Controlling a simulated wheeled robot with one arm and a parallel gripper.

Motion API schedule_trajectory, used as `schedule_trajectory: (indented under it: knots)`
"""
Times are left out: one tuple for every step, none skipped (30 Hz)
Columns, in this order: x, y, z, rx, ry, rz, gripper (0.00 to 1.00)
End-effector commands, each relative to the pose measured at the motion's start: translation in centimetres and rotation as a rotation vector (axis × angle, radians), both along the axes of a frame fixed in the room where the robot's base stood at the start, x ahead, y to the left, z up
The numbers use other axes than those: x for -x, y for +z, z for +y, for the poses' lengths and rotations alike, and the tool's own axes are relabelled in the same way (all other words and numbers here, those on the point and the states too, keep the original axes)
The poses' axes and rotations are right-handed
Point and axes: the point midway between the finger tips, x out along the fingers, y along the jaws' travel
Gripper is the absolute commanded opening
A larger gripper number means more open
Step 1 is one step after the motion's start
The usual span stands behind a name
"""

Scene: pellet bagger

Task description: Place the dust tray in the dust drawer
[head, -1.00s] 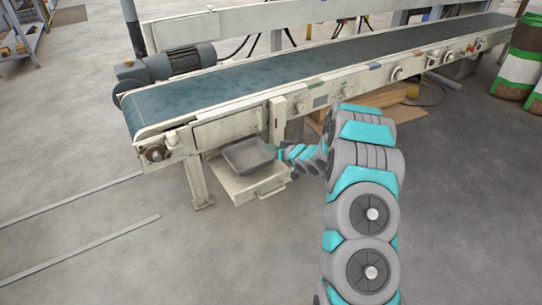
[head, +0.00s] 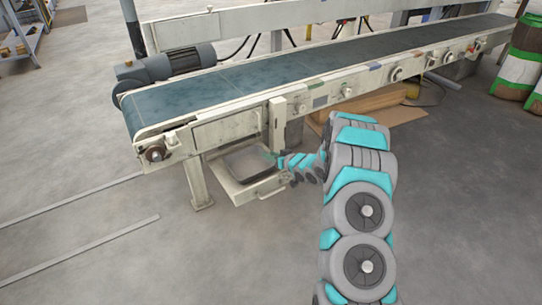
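The dust tray (head: 248,163) is a shallow grey pan. It is at the pulled-out dust drawer (head: 240,197), a cream drawer with a front handle under the near end of the conveyor. The tray appears to lie within the drawer's outline, low and roughly level; whether it rests on the drawer floor cannot be told. My gripper (head: 272,157) is at the tray's right edge, small and partly hidden by my wrist. Its fingers are too small to show whether they are open or shut on the rim.
The conveyor (head: 250,81) with a blue belt runs above and behind the drawer. A conveyor leg (head: 196,183) stands left of the drawer, and a post (head: 277,122) rises just behind my gripper. Flat cardboard (head: 400,114) lies under the conveyor at right. The floor in front is clear.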

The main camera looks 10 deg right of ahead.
Motion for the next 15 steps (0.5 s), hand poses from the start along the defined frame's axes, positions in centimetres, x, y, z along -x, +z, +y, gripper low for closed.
schedule_trajectory:
  knots:
    - [0.0,0.0,0.0,0.000,0.000,0.000,0.35]
    - [0.0,0.0,0.0,0.000,0.000,0.000,0.35]
    - [0.0,0.0,0.0,0.000,0.000,0.000,0.35]
    - [0.0,0.0,0.0,0.000,0.000,0.000,0.35]
    - [0.0,0.0,0.0,0.000,0.000,0.000,0.35]
    - [0.0,0.1,0.0,0.000,0.000,0.000,0.35]
    - [0.0,0.2,0.0,0.000,0.000,0.000,0.35]
    - [0.0,0.4,0.0,0.001,0.000,-0.001,0.35]
    - [0.4,0.5,-0.2,0.000,-0.001,0.000,0.35]
    - [0.7,0.6,-0.4,0.000,-0.002,0.001,0.35]
    - [1.0,0.8,-0.6,-0.001,-0.003,0.000,0.35]
    - [1.5,1.1,-0.9,-0.001,-0.003,0.000,0.35]
    - [2.0,1.3,-1.0,-0.001,-0.001,0.000,0.35]
    - [2.6,1.6,-1.2,-0.002,-0.002,0.000,0.35]
    - [3.3,1.9,-1.5,-0.002,-0.003,-0.001,0.35]
